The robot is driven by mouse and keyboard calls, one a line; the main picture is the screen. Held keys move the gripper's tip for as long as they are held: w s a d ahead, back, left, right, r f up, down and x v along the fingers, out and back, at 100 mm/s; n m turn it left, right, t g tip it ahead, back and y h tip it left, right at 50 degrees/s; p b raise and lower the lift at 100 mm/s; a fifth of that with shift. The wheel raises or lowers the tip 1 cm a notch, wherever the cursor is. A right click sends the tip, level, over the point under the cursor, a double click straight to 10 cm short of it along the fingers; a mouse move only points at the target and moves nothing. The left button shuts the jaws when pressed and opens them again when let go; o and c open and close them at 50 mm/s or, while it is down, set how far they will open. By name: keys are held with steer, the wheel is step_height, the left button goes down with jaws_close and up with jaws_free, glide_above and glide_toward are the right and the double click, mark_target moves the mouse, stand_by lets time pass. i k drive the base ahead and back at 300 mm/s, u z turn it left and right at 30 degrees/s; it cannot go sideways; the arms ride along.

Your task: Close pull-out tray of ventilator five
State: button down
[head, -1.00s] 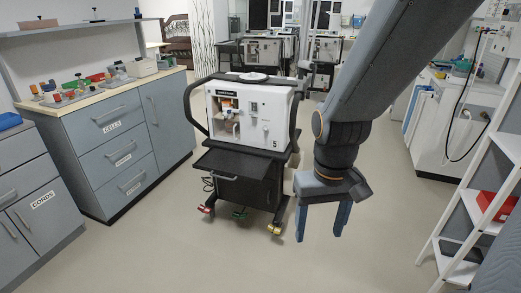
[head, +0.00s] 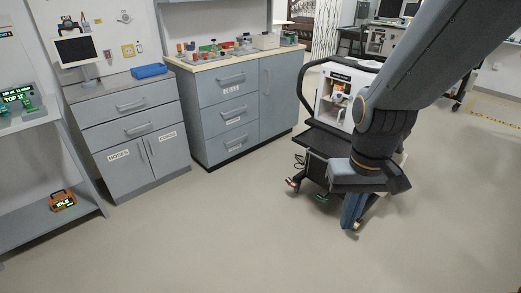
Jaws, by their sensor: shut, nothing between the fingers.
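Ventilator five (head: 328,108) is a white unit with a black handle frame on a black wheeled cart, at the right of the head view. My arm covers its right side, and its number does not show now. The black pull-out tray (head: 322,142) juts out from the cart below the white unit, towards the front left. My gripper (head: 353,222) points down with its blue fingers shut and empty. In the picture it lies in front of the cart's lower right part, right of and below the tray. I cannot tell whether it touches the cart.
A grey drawer cabinet (head: 226,115) stands left of the cart, with a lower cabinet (head: 137,140) farther left. A shelf (head: 50,215) with an orange device (head: 62,201) is at the left edge. The floor (head: 220,235) in front is clear.

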mark_target(327, 145)
steer(key=u, duration=1.25)
steer(key=i, duration=1.05)
steer(key=z, duration=2.2)
